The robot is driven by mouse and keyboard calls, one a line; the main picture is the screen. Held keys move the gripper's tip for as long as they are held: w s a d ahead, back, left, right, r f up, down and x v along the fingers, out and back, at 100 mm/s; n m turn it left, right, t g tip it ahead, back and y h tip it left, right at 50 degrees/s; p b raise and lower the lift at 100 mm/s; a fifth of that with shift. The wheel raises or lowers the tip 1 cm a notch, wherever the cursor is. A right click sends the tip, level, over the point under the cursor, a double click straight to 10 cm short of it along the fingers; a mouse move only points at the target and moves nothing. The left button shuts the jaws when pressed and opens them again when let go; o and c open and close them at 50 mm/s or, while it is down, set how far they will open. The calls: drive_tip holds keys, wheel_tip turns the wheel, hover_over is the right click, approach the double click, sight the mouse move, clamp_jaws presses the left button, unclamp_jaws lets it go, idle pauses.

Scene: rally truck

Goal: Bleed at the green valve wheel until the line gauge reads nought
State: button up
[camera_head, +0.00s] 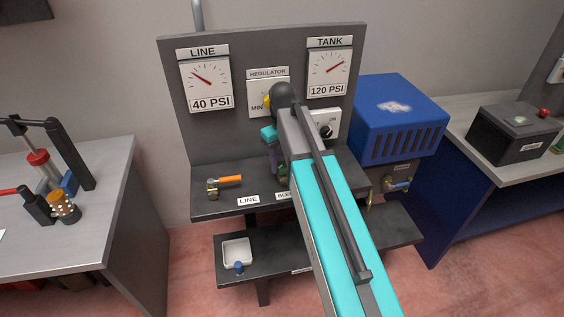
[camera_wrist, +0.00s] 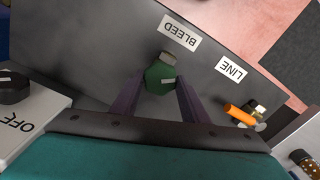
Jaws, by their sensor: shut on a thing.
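The line gauge (camera_head: 205,80) on the grey back panel reads 40 PSI, with its needle pointing up and left. The green valve wheel (camera_wrist: 158,76) stands by the BLEED label (camera_wrist: 180,32) in the wrist view. My gripper (camera_wrist: 158,92) is shut on the wheel, one purple finger on each side of it. In the head view my arm hides most of the wheel and part of the BLEED label (camera_head: 285,195).
The tank gauge (camera_head: 329,73) reads 120 PSI. An orange-handled valve (camera_head: 228,180) sits left of the LINE label (camera_head: 248,199). The regulator panel (camera_head: 262,88) is partly behind my arm. A switch marked OFF (camera_wrist: 22,112) is near my gripper. A blue box (camera_head: 396,120) stands right.

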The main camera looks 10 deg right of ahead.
sight(282, 165)
drive_tip(key=o, duration=1.1)
drive_tip(key=shift+r, duration=0.15)
drive_tip(key=shift+r+p, duration=0.7)
drive_tip(key=shift+r, duration=0.1)
wheel_tip(282, 165, up, 12)
drive_tip(key=p, duration=0.3)
drive_tip(key=shift+f, duration=0.15)
